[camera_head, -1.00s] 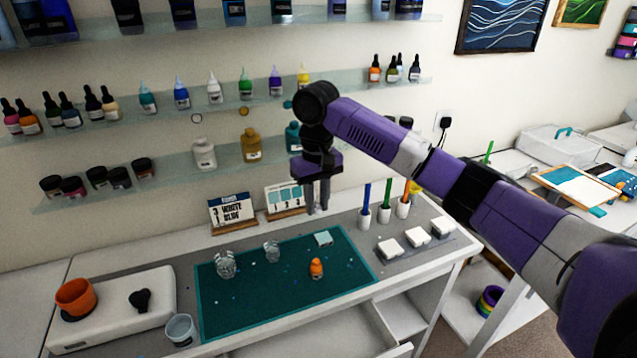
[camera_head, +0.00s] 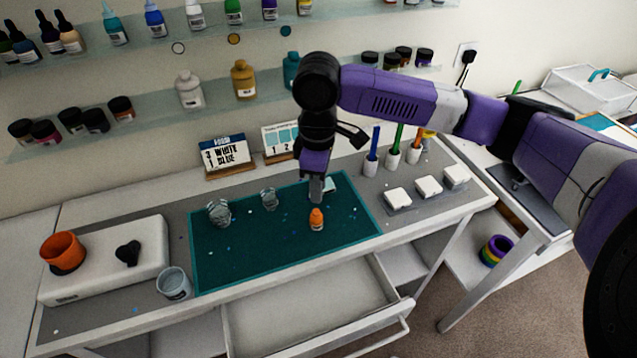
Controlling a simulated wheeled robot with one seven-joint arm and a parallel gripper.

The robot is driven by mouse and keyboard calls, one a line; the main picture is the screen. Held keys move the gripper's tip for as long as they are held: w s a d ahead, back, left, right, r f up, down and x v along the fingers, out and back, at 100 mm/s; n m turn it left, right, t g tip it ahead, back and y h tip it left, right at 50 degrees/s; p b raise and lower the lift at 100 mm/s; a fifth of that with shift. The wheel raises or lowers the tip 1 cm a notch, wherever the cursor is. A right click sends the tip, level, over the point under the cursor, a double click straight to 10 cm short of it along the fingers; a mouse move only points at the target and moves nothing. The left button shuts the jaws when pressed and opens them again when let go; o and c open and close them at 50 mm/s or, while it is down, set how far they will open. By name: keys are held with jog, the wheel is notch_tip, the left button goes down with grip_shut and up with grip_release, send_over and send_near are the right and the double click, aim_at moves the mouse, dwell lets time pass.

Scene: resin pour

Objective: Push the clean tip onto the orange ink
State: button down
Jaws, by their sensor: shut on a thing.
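The orange ink (camera_head: 316,220) is a small orange bottle standing upright on the teal mat (camera_head: 250,255), toward its right side. My gripper (camera_head: 316,194) is low over the mat, fingers pointing down, just behind the bottle in the picture. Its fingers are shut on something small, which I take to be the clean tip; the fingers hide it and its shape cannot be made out. A small pale square pad (camera_head: 329,186) lies right beside the fingertips, partly covered by them. I cannot tell whether the fingers touch the pad.
Two clear cups, one (camera_head: 219,212) and another (camera_head: 269,199), stand on the mat's left part. A clear cup (camera_head: 174,284) stands left of the mat. White blocks (camera_head: 428,187) and pen holders (camera_head: 392,158) are at the right. A drawer (camera_head: 310,305) stands open in front.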

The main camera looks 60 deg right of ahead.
aim_at(318, 212)
notch_tip(318, 212, down, 4)
jog(key=b, duration=0.2)
jog(key=shift+r+b, duration=0.25)
jog(key=shift+b, duration=0.15)
jog(key=shift+f+b, duration=0.35)
jog(key=shift+f, duration=0.55)
jog(key=shift+p, duration=0.45)
jog(key=shift+f, duration=0.15)
dwell(1.8)
jog(key=c, duration=1.1)
grip_release()
jog(key=shift+o, duration=0.4)
jog(key=o, duration=0.4)
